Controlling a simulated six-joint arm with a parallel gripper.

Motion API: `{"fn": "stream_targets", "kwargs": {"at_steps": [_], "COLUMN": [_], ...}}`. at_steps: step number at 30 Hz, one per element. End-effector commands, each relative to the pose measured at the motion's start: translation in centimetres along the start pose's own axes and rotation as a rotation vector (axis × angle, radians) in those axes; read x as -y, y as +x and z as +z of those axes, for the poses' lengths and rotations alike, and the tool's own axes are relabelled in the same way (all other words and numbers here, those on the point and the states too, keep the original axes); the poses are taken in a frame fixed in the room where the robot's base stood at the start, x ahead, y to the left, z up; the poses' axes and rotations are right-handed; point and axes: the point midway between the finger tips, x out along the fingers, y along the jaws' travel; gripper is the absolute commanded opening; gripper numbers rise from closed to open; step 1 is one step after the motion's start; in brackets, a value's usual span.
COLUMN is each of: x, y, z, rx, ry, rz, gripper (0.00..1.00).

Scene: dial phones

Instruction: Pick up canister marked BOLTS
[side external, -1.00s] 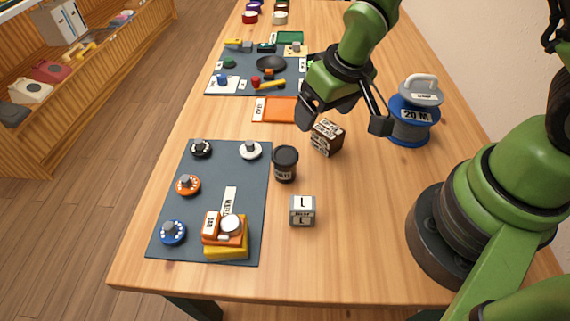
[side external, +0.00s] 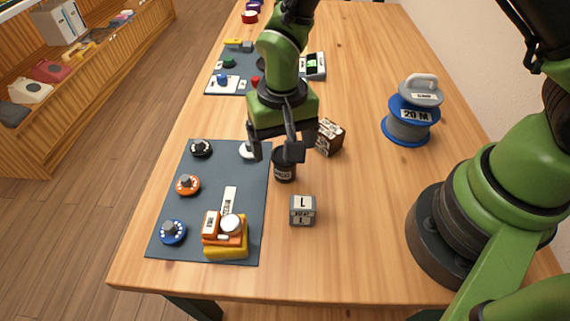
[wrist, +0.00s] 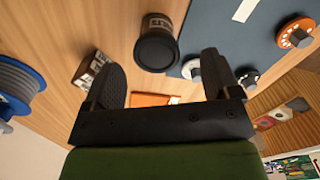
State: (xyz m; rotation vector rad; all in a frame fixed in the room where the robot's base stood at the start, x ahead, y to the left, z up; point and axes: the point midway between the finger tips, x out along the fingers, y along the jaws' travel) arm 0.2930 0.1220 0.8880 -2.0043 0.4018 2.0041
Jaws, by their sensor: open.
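The black canister (side external: 284,172) stands upright on the wooden table, just right of the dark mat. Its pale label is partly readable, and my gripper hides part of its top. In the wrist view the canister (wrist: 157,44) shows its dark lid and a label ending in "LTS", ahead of the fingers. My gripper (side external: 276,157) is open and points down close to the canister, with nothing between the fingers. In the wrist view the two fingers (wrist: 163,84) are spread apart on either side, and the canister lies beyond them.
A brown box (side external: 330,138) stands close behind and right of the canister. A grey cube marked L (side external: 302,210) is in front. The dark mat (side external: 205,222) holds several dials and an orange-yellow phone (side external: 226,238). A blue cable reel (side external: 409,122) stands right. The front-right table is clear.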

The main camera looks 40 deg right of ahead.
Motion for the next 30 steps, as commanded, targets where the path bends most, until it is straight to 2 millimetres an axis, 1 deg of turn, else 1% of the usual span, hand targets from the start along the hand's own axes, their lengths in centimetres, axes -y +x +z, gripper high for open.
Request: {"fn": "stream_targets", "kwargs": {"at_steps": [1,3,6,9,15,17,18,20,21,22,30], "x": [-0.3,-0.4,-0.3,-0.3,-0.3,-0.3,-0.3,-0.3,-0.3,-0.3,-0.3], "y": [0.9,2.0,3.2,3.6,3.6,3.6,3.6,3.6,3.6,3.6,3.5], "z": [0.2,0.2,0.2,0.2,0.2,0.2,0.2,0.2,0.2,0.2,0.2], "rx": [0.005,0.004,0.003,0.001,0.0,0.0,0.0,0.0,0.0,0.0,0.0], "ry": [0.001,0.0,-0.001,0.0,0.0,0.0,0.0,0.0,0.0,0.0,-0.001], "rz": [0.005,0.003,0.002,0.0,-0.001,-0.001,-0.001,-0.001,-0.001,-0.001,-0.001], "gripper": [0.82,0.82,0.82,0.82,0.82,0.69,0.59,0.46,0.36,0.29,0.28]}}
